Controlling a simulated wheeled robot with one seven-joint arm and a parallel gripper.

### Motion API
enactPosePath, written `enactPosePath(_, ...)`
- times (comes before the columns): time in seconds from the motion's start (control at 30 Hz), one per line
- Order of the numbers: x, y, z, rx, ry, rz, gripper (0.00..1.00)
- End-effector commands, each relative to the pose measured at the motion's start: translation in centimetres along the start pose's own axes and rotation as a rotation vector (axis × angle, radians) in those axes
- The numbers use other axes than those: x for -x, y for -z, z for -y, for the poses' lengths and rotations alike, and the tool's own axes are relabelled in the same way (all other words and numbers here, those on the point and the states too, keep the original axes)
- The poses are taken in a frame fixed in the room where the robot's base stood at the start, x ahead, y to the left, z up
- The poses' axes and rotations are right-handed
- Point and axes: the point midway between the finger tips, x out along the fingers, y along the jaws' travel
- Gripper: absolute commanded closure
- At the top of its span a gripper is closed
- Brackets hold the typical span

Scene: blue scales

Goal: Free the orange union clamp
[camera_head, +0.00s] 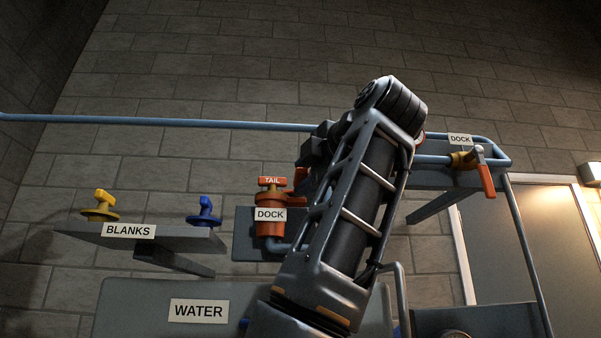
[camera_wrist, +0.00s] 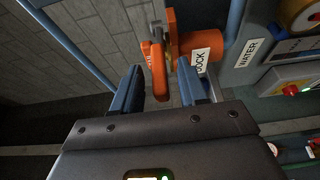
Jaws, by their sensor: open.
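An orange body with a DOCK label (camera_head: 267,229) stands on a grey bracket, left of my arm in the head view. It carries an orange TAIL tag on top. An orange part (camera_head: 299,181) shows at its right, partly behind my arm; I cannot tell whether it is the union clamp. In the wrist view, a long orange piece (camera_wrist: 157,72) stands beside the orange dock body (camera_wrist: 193,50). My gripper (camera_wrist: 160,80) is open, its blue-grey fingertips spread to either side of the long orange piece. I cannot tell whether they touch it. The head view hides my gripper behind the arm.
A BLANKS shelf (camera_head: 165,238) at left holds a yellow valve-like piece (camera_head: 101,208) and a blue one (camera_head: 204,212). A WATER panel (camera_head: 130,305) sits below. Another DOCK with an orange-handled valve (camera_head: 483,172) is at right. A blue pipe (camera_head: 180,122) crosses the wall.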

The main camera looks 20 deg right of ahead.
Motion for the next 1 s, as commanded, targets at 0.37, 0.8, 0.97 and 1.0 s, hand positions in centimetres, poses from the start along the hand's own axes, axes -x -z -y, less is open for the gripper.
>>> enactPosePath(0.37, -2.4, 0.0, 0.0, -0.001, -0.001, 0.0, 0.57)
enactPosePath(0.8, -2.4, 0.0, 0.0, -0.001, 0.0, 0.0, 0.84)
enactPosePath(0.97, -2.4, 0.0, 0.1, -0.001, 0.0, 0.0, 1.0)
enactPosePath(1.0, -2.4, 0.0, 0.1, -0.001, 0.0, 0.0, 1.0)
